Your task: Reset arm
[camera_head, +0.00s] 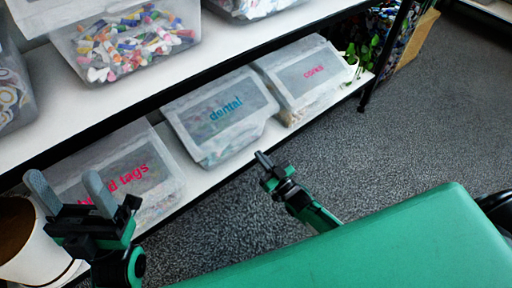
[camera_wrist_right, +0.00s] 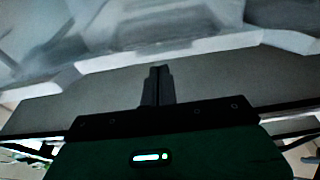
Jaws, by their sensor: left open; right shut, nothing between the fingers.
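My left gripper (camera_head: 68,192) is at the lower left of the head view, its two grey fingers spread apart and empty. It is in front of the bin labelled with pink text ending in "tags" (camera_head: 166,160) and hides part of that label. My right gripper (camera_head: 263,158) is near the middle of the head view, with its fingers together and nothing between them. It appears just in front of the lower shelf's edge, near the "dental" bin (camera_head: 215,92). In the right wrist view the closed fingers (camera_wrist_right: 158,72) point toward a pale shelf edge and a translucent bin.
The lower shelf (camera_head: 200,184) also holds the "cones" bin (camera_head: 305,62) and green items (camera_head: 370,50). The upper shelf (camera_head: 110,97) carries a bin of colourful pieces (camera_head: 125,45). A white round container (camera_head: 30,250) stands at lower left. Grey carpet (camera_head: 430,120) is open at right.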

